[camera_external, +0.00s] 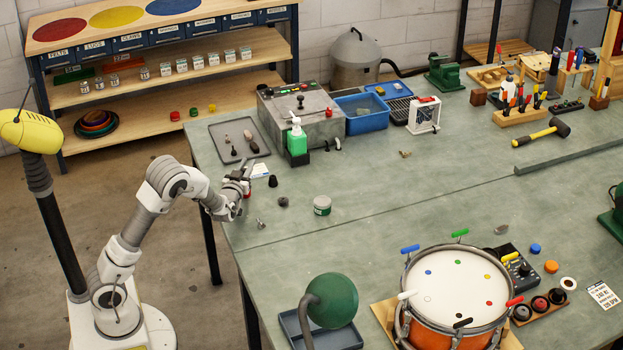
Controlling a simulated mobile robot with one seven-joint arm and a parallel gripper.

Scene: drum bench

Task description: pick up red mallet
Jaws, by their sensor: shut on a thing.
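My gripper (240,188) is at the left edge of the green bench, low over its top, beside a white card. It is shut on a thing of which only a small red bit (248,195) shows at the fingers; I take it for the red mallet. Its head and handle are mostly hidden, and I cannot tell whether it touches the bench.
A dark tray (226,155) with small tools and a green bottle (297,143) stand behind my gripper. A dark cup (273,181), small grey pieces and a green-and-white jar (322,205) are to its right. The drum (455,290) stands at the front right; the bench middle is mostly clear.

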